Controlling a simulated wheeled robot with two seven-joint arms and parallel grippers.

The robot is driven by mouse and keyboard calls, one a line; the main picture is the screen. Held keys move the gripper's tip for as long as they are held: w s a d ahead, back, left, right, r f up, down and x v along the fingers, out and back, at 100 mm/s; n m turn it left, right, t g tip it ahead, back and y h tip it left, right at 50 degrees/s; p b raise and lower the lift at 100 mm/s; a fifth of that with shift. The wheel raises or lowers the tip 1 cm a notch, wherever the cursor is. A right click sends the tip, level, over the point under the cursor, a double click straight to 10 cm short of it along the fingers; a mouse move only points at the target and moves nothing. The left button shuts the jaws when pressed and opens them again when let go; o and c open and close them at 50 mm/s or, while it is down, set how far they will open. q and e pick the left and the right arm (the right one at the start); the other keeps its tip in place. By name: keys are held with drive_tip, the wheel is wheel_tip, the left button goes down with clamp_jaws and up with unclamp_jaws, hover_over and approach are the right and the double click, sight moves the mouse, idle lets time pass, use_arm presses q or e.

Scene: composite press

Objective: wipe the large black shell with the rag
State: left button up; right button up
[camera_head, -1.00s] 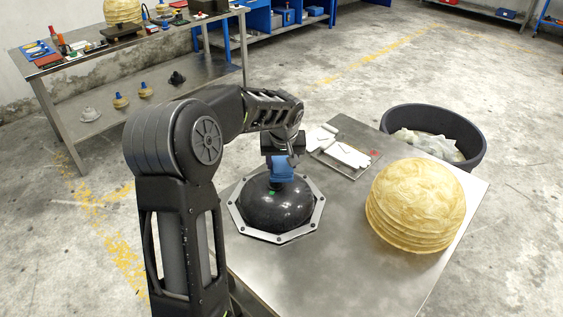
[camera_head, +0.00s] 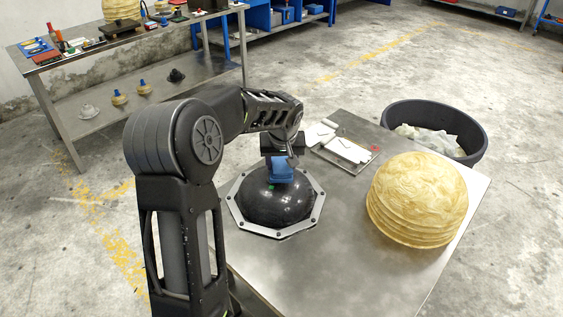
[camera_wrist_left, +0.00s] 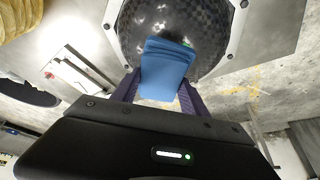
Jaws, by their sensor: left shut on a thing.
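The large black shell (camera_head: 262,208) is a glossy dome set in a pale octagonal bolted frame (camera_head: 308,214) on the metal table. In the left wrist view the shell (camera_wrist_left: 150,22) shows a dark checked weave. My left gripper (camera_head: 279,164) is shut on the blue rag (camera_head: 282,174), over the upper back part of the dome. In the left wrist view the rag (camera_wrist_left: 165,68) is folded between the fingers, its far edge on or just over the shell; contact is hard to tell. A small green mark shows beside the rag. My right gripper is not in view.
A stack of yellowish domed shells (camera_head: 417,196) stands at the table's right. A tray with white items (camera_head: 346,152) lies behind the frame. A black bin (camera_head: 475,148) stands beyond the right edge. The table's front (camera_head: 345,275) is clear.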

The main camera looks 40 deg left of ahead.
use_arm(q)
drive_tip(key=shift+f+b, duration=0.5)
drive_tip(key=shift+f, duration=0.1)
idle(0.3)
drive_tip(key=shift+s+a+r, duration=0.15)
drive_tip(key=shift+s+a, duration=0.05)
drive_tip(key=shift+a, duration=0.75)
drive_tip(key=shift+s+a+p, duration=0.2)
drive_tip(key=shift+a+p, duration=0.15)
drive_tip(key=shift+a, duration=0.7)
drive_tip(key=shift+f, duration=0.2)
drive_tip(key=shift+d, duration=0.1)
